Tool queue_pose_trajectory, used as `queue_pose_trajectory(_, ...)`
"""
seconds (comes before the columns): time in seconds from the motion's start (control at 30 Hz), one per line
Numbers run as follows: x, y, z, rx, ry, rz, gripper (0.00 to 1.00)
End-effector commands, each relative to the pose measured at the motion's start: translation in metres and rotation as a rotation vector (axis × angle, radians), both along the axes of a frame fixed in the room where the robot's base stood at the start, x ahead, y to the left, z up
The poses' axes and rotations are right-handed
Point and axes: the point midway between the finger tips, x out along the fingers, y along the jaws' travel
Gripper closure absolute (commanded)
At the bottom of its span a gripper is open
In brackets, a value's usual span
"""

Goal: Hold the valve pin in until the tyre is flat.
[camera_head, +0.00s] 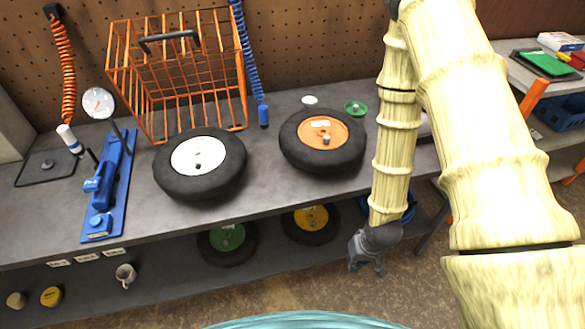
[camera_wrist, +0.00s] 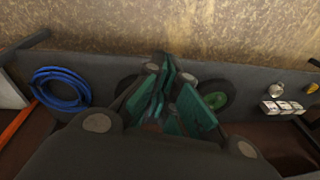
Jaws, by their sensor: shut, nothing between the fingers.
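Two black tyres lie flat on the grey bench in the head view. One has a white hub (camera_head: 183,157) and the other has an orange hub (camera_head: 314,128). Each hub has a small dark part near its middle; I cannot make out a valve pin. Both tyres look round and full, but I cannot tell their pressure. My gripper (camera_head: 367,266) hangs in front of the bench, right of and below the orange-hubbed tyre, touching neither tyre. In the wrist view, my gripper (camera_wrist: 161,80) has its green-padded fingers together and empty.
An orange wire cage (camera_head: 177,75) stands behind the tyres. A blue stand (camera_head: 108,190) is at the left, near a round gauge (camera_head: 98,102). Green-hubbed (camera_head: 227,237) and yellow-hubbed (camera_head: 311,218) wheels are on the lower shelf. A blue hose coil (camera_wrist: 60,90) lies left in the wrist view.

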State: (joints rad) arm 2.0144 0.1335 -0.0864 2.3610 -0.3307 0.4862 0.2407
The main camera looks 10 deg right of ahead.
Motion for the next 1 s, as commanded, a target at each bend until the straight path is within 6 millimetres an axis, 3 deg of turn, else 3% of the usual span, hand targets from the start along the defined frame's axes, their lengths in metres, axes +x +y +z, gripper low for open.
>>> queue_pose_trajectory(0.03,-0.02,0.006,-0.012,-0.007,0.023,0.005,1.0)
queue_pose_trajectory(0.2,-0.076,0.02,-0.04,-0.046,0.072,0.021,1.0)
queue_pose_trajectory(0.43,-0.129,0.03,-0.058,-0.094,0.117,0.047,1.0)
queue_pose_trajectory(0.6,-0.142,0.032,-0.062,-0.108,0.127,0.055,1.0)
queue_pose_trajectory(1.0,-0.143,0.031,-0.062,-0.109,0.128,0.055,1.0)
